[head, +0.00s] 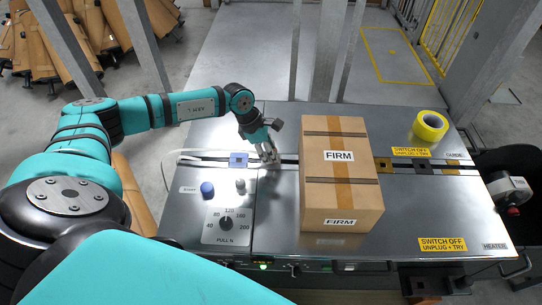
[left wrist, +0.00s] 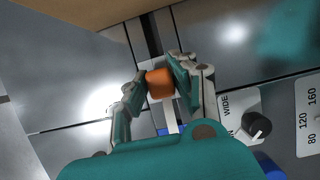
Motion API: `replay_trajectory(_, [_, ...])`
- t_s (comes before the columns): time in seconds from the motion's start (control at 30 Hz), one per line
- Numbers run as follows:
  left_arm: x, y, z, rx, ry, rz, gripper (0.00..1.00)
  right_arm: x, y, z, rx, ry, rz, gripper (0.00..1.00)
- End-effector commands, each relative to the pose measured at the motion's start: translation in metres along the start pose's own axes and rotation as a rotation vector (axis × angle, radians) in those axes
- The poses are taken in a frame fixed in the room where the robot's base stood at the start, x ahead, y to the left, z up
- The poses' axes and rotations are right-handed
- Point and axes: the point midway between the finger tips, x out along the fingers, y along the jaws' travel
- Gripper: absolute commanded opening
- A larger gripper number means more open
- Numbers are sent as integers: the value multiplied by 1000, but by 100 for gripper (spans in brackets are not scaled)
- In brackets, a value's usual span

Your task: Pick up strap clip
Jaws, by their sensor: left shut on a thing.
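An orange block, which I take to be the strap clip (left wrist: 160,84), sits between the fingers of my left gripper (left wrist: 158,90) in the left wrist view. The gripper is shut on it, just above the dark slot in the metal table top. In the head view my left gripper (head: 268,157) is low over the table, left of the cardboard box; the clip cannot be made out there. My right gripper is not in view.
A strapped cardboard box (head: 364,192) marked FIRM stands just right of the gripper on the metal table (head: 277,222). A blue square plate (head: 238,160), blue knob (head: 207,189) and dial (head: 226,223) are to the left. A yellow tape roll (head: 430,125) lies at back right.

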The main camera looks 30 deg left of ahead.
Motion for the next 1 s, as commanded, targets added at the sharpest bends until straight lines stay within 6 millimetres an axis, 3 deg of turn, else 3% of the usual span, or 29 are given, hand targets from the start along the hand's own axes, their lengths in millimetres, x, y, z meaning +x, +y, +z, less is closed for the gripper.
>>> replay_trajectory(0.1, [0, 0, 0, 0, 0, 1, 0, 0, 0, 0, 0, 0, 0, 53])
replay_trajectory(0.4, [-7, 1, 3, 0, -2, 3, 0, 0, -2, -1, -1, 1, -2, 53])
replay_trajectory(0.83, [-79, 1, 33, 1, -2, 3, 0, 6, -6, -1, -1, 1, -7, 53])
replay_trajectory(1.0, [-100, -2, 32, -5, 2, -1, 0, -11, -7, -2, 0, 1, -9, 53])
